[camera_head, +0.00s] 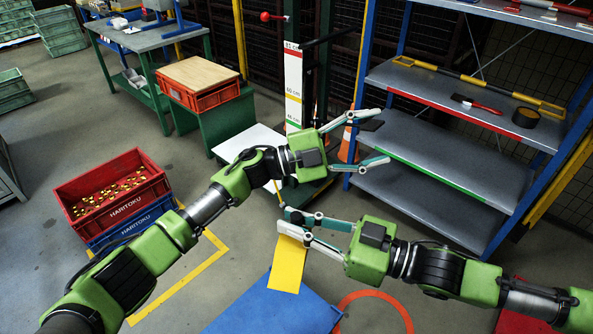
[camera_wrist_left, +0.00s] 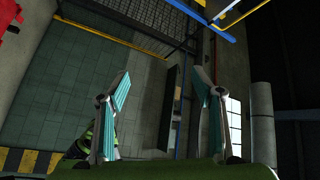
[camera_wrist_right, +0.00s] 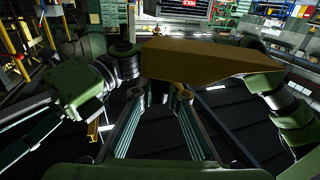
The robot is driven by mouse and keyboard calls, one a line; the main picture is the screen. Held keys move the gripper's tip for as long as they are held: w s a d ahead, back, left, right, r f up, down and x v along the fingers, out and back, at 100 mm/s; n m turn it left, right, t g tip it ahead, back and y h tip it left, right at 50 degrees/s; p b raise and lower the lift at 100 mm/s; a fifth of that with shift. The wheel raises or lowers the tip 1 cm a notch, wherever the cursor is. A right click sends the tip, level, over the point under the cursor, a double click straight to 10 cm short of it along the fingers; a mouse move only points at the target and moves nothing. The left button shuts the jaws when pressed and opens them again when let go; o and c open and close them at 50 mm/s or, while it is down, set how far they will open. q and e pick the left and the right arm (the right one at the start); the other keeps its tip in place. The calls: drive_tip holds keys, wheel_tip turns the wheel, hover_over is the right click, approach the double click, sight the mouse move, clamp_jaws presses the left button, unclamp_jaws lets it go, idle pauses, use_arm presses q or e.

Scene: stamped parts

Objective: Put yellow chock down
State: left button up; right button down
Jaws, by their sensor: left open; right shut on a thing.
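The yellow chock (camera_head: 288,265) hangs from my right gripper (camera_head: 284,219) in the head view, above or in front of a blue surface (camera_head: 250,310). I cannot tell whether the chock touches that surface. In the right wrist view the chock (camera_wrist_right: 215,60) spans the top of the jaws, dark yellow in shadow, beyond the fingertips of the right gripper (camera_wrist_right: 162,92). My left gripper (camera_head: 376,138) is open and empty, pointing at the rack. In the left wrist view its spread fingers (camera_wrist_left: 160,78) have nothing between them.
A blue-framed shelf rack (camera_head: 440,150) stands right of the left gripper, with an orange cone (camera_head: 348,145) beside it. A red crate (camera_head: 110,185) with small parts sits on a blue crate at left. A red ring (camera_head: 385,296) marks the floor by the blue surface.

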use_arm(q)
drive_tip(key=s+d+r+m+g+y, duration=0.3)
drive_tip(key=s+r+m+g+y, duration=0.3)
drive_tip(key=s+m, duration=0.4)
use_arm(e)
drive_tip(key=shift+r, duration=0.1)
use_arm(q)
drive_tip(key=m+t+y, duration=0.3)
drive_tip(key=t+y, duration=0.1)
drive_tip(key=y, duration=1)
approach(296, 223)
drive_tip(key=shift+w+d+r, duration=0.2)
drive_tip(key=shift+w+r, duration=0.1)
drive_tip(key=shift+w, duration=0.25)
use_arm(e)
drive_tip(key=shift+s, duration=0.1)
use_arm(q)
drive_tip(key=shift+a+f, duration=0.15)
drive_tip(key=shift+a, duration=0.05)
wheel_tip(296, 223, down, 12)
drive_tip(key=shift+r, duration=0.2)
